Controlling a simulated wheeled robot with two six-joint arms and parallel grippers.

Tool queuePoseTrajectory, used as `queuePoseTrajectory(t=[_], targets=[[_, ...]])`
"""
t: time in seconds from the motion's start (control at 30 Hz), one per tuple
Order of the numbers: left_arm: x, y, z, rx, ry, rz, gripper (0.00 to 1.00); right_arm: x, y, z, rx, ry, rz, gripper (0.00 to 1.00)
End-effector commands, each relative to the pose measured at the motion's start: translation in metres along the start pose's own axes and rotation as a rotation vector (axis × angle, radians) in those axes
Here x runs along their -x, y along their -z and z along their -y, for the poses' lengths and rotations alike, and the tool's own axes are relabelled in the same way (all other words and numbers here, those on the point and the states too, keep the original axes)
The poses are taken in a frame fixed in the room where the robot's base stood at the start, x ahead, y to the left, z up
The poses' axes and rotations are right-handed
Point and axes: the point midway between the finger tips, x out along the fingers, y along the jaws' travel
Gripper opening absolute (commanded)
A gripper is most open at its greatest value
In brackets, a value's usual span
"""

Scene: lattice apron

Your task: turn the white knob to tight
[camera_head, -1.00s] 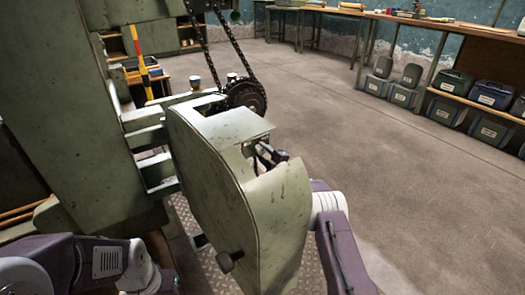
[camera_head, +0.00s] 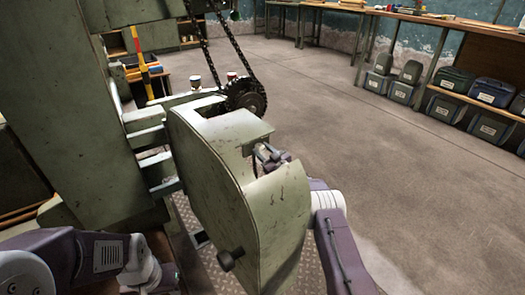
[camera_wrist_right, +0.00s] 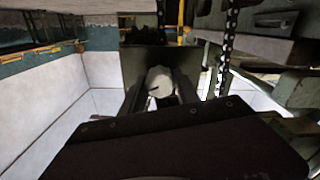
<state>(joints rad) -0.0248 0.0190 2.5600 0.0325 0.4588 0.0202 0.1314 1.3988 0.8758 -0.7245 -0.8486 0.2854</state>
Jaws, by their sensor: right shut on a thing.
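The white knob (camera_wrist_right: 158,82) shows in the right wrist view as a pale round piece with a dark mark on its face. It sits between the two dark fingers of my right gripper (camera_wrist_right: 158,94), which is shut on it. In the head view my right gripper (camera_head: 268,157) shows partly behind the curved edge of a worn green machine housing (camera_head: 215,165). The knob cannot be made out clearly there. My left arm comes in at the bottom left of the head view, but its gripper's fingers do not show.
A black knob (camera_head: 230,259) sticks out from the housing's near side. A chain and sprocket (camera_head: 245,97) stand just behind it. Shelves with grey bins (camera_head: 489,128) line the right wall. The floor (camera_head: 370,150) between is clear.

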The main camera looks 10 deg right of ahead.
Motion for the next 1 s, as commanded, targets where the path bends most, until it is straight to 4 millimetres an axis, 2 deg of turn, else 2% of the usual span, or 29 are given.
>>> queuePoseTrajectory(t=[0.2,0.5,1.0], targets=[[0.0018,0.0002,0.0,0.0,0.0,0.0,0.36,0.0004,-0.0017,0.0004,-0.182,0.0,0.003,0.0],[0.0029,0.0003,0.0,0.0,0.0,0.0,0.36,0.0005,-0.0022,0.0005,-0.364,0.0,0.004,0.0],[0.0033,0.0003,-0.0001,0.0,0.0,0.0,0.36,0.0005,-0.0026,0.0008,-0.458,0.0,0.005,0.0]])
